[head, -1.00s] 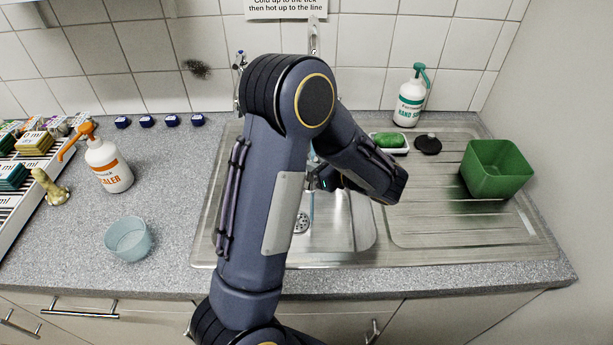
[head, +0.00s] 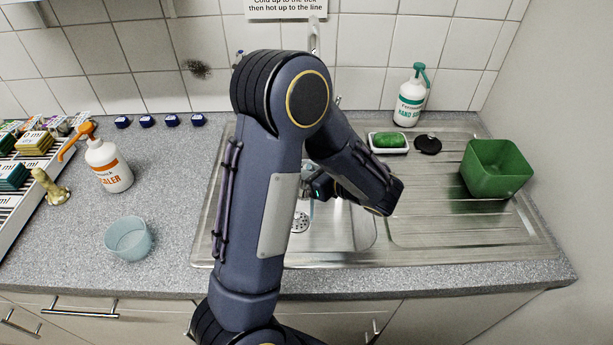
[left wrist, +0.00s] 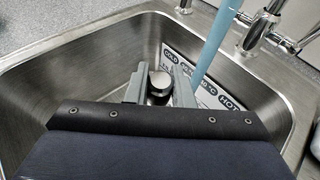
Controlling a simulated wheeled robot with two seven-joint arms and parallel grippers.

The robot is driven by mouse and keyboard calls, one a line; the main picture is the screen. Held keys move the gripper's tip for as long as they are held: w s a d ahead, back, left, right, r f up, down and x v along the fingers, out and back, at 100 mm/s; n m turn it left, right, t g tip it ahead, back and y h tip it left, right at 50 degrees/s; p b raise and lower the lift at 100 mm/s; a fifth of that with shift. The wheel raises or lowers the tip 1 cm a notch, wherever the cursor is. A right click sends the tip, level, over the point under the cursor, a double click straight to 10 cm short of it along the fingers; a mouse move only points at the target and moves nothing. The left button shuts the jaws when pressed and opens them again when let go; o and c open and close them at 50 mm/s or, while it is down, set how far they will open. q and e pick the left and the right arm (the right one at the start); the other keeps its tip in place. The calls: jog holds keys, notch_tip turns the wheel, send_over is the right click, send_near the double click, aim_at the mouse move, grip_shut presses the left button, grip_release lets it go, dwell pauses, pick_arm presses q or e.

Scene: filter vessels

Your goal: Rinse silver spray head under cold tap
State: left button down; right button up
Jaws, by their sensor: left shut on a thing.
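My left gripper (left wrist: 158,88) is low in the sink basin, its two fingers shut on the silver spray head (left wrist: 160,80), whose rounded top shows between them. A pale blue water stream (left wrist: 214,42) falls from above, just right of the fingers; I cannot tell whether it touches the head. The chrome tap (left wrist: 262,25) stands at the upper right of the wrist view. In the head view my left arm covers most of the tap, and the gripper (head: 317,186) is partly hidden beside the stream. My right gripper is out of view.
The steel sink (head: 365,240) has its drainer on the right, with a green tub (head: 495,168), a soap dish (head: 388,148), a black disc (head: 428,144) and a hand soap bottle (head: 411,100). On the left counter stand a glass bowl (head: 128,240) and an orange-topped bottle (head: 108,165).

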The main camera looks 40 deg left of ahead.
pick_arm(q)
jog(key=shift+s+d, duration=0.75)
jog(key=shift+s, duration=0.35)
jog(key=shift+s+d, duration=0.7)
jog(key=shift+s, duration=0.35)
jog(key=shift+r, duration=0.1)
jog(key=s+d+r+p, duration=0.2)
jog(key=s+r+p, duration=0.2)
jog(key=shift+d+r, duration=0.15)
jog(key=shift+d, duration=0.2)
jog(key=shift+s, duration=0.1)
jog(key=shift+w+a+f+b, duration=0.1)
jog(key=shift+a+f+b, duration=0.1)
jog(key=shift+f+b, duration=0.65)
jog(key=shift+w+a+f+b, duration=0.1)
jog(key=shift+a+f+b, duration=0.05)
jog(key=shift+f+b, duration=0.65)
